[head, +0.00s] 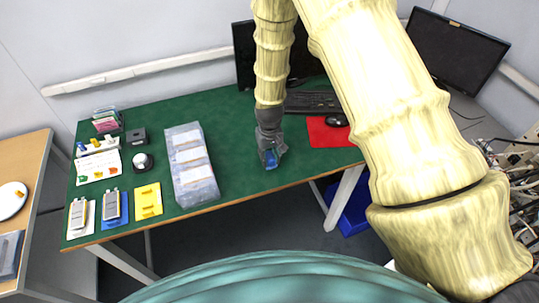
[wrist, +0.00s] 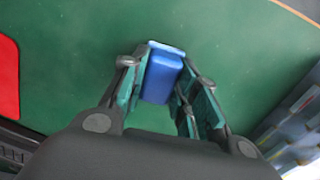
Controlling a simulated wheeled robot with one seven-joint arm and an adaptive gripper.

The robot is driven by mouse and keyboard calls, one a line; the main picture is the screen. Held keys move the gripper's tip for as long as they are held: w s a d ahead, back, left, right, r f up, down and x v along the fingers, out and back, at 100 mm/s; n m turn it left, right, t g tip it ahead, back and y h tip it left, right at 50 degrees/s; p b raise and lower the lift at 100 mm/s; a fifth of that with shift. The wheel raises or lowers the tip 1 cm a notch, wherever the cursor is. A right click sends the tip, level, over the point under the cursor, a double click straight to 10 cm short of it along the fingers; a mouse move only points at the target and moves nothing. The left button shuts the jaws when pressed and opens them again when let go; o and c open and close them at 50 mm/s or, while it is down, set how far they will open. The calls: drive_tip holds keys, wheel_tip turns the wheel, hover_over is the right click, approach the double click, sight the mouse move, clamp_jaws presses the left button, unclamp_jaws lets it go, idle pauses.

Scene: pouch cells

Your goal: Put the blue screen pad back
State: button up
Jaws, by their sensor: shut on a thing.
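My gripper (head: 270,157) is over the green table (head: 230,115), between the clear plastic box and the red mat. In the wrist view my gripper (wrist: 163,88) is shut on a small blue block (wrist: 163,76), the blue screen pad, with a lighter blue edge at its far end. The block also shows at the fingertips in the head view (head: 271,160). I cannot tell whether it touches the table.
A clear plastic box (head: 190,165) stands left of my gripper. Further left lie a yellow tray (head: 148,201), a blue tray (head: 115,208) and a white tray (head: 81,217). A red mat (head: 327,133) with a mouse (head: 337,120) and a keyboard (head: 312,102) are to the right.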

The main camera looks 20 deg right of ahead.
sight(270, 156)
drive_tip(key=o, duration=0.9)
drive_tip(key=shift+r, duration=0.15)
wheel_tip(270, 156, up, 12)
drive_tip(key=b, duration=0.3)
idle(0.4)
